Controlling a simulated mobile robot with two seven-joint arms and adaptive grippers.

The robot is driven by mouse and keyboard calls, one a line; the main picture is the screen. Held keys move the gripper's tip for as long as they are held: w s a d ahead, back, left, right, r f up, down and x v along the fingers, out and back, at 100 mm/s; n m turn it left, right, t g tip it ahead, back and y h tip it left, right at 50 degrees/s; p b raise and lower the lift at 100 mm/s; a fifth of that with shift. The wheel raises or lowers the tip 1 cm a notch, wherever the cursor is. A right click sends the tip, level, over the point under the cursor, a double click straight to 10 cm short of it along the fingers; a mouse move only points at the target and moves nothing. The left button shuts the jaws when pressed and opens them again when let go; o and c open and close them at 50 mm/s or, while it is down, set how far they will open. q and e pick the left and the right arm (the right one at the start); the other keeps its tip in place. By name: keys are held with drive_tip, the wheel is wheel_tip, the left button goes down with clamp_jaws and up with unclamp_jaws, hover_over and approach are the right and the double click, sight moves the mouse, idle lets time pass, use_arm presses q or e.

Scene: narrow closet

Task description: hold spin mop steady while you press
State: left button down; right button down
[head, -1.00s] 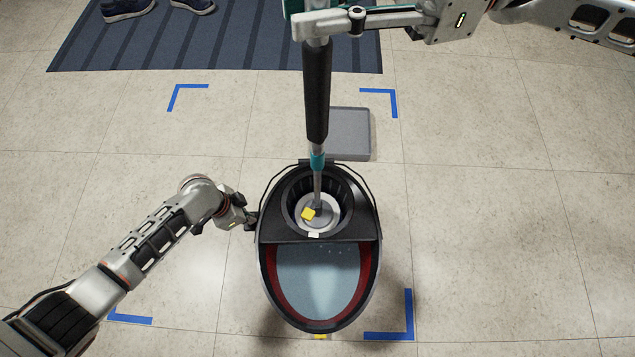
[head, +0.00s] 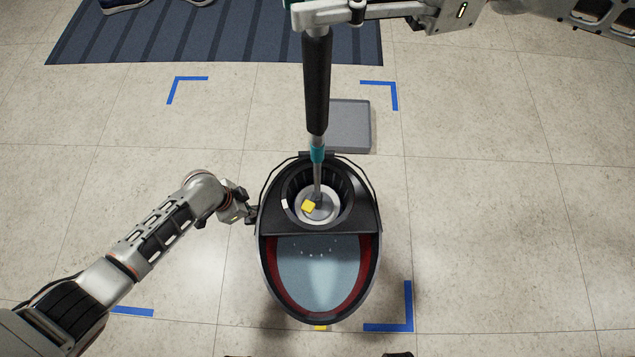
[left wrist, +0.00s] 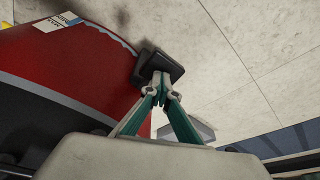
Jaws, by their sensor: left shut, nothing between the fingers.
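The spin mop stands upright with its black grip handle (head: 317,85) and teal collar (head: 317,153). Its lower end is in the round spin basket (head: 290,190) at the back of the oval black bucket (head: 262,275). A yellow marker (head: 308,205) shows at the mop's foot. My right gripper (head: 318,14) is shut around the top of the handle, partly cut off by the picture's edge. My left gripper (head: 254,214) is shut and empty at the bucket's left side. In the left wrist view, its fingertips (left wrist: 160,68) meet beside the red bucket wall (left wrist: 75,65), apparently touching it.
The bucket's front half holds bluish water (head: 318,272). A grey tray (head: 350,125) lies behind the bucket. Blue corner marks (head: 408,310) frame it on the tiled floor. A striped dark mat (head: 220,35) with shoes (head: 122,4) lies at the back. The floor right is clear.

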use_arm(q)
drive_tip(key=shift+v, duration=0.8)
drive_tip(key=shift+d, duration=0.1)
drive_tip(key=shift+f, duration=1.8)
drive_tip(key=shift+r, duration=1.85)
